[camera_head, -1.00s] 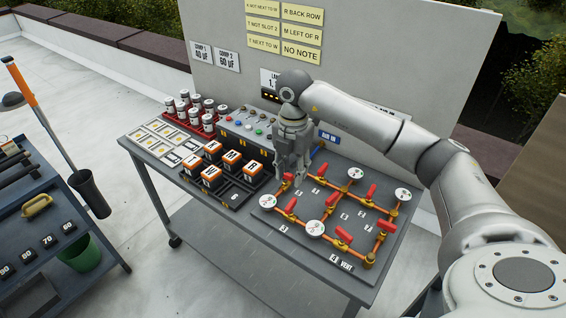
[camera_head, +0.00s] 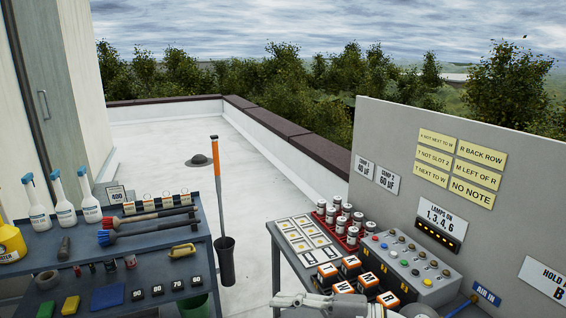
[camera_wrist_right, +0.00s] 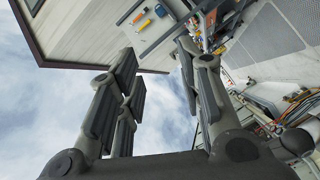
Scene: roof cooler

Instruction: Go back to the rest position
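My right gripper (camera_wrist_right: 158,68) fills the front of the right wrist view. Its dark fingers stand apart with nothing between them, and the sky and a wall edge show behind. In the head view only a grey piece of my arm shows at the bottom edge, in front of the orange-topped lettered blocks (camera_head: 349,267). My left gripper is not in view. The valve board is out of the head view.
The workbench holds a control box (camera_head: 405,268), white-topped cans (camera_head: 346,212) and a card tray (camera_head: 290,236) before a note panel (camera_head: 395,135). A tool cart (camera_head: 150,262) stands left. A long-handled tool (camera_head: 216,170) stands between them. Open roof floor (camera_head: 165,140) lies behind.

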